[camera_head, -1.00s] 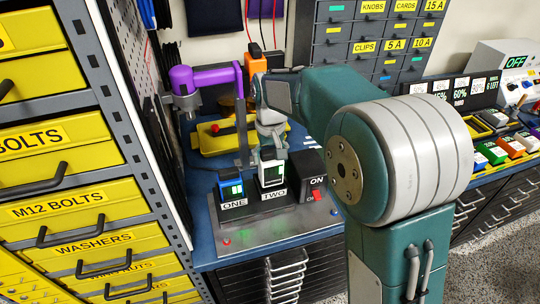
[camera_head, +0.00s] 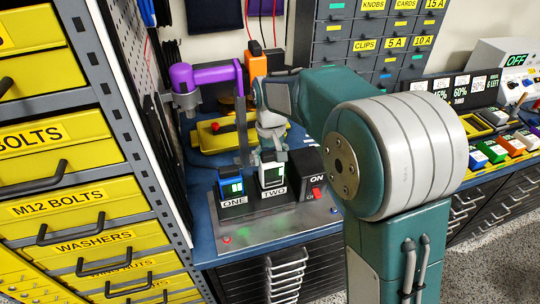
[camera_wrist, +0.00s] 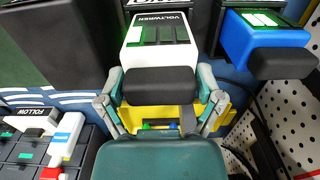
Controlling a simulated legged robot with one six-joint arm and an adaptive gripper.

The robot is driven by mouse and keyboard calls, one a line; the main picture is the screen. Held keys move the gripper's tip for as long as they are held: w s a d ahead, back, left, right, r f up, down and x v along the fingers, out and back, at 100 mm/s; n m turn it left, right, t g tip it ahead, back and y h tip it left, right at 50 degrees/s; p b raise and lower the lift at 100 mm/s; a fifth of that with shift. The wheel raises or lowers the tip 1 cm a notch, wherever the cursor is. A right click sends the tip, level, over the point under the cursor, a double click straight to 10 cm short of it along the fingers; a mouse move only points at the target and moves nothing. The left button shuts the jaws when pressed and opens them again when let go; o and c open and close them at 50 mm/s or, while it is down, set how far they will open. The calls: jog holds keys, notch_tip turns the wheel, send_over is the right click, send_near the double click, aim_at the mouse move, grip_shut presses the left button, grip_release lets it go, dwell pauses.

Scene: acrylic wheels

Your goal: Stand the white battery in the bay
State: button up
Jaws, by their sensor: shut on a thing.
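The white battery (camera_head: 271,174) stands upright at the black bay (camera_head: 273,196) labelled TWO. In the wrist view the white battery (camera_wrist: 160,42) shows a "VOLTWREN" label and a dark grip block on its near end. My gripper (camera_head: 271,153) is over its top, with a finger on each side of that block; the gripper (camera_wrist: 160,108) is shut on the battery. The battery's lower end is hidden in the bay, so I cannot tell how deep it sits.
A blue battery (camera_head: 230,185) stands in bay ONE, left of the white one. A black box with a red switch (camera_head: 316,193) is close on the right. More batteries (camera_head: 495,153) line the right bench.

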jog(key=shift+f, duration=1.1)
dwell(1.8)
jog(key=o, duration=1.1)
jog(key=shift+c, duration=0.2)
notch_tip(320, 180, up, 11)
jog(key=shift+r, duration=0.45)
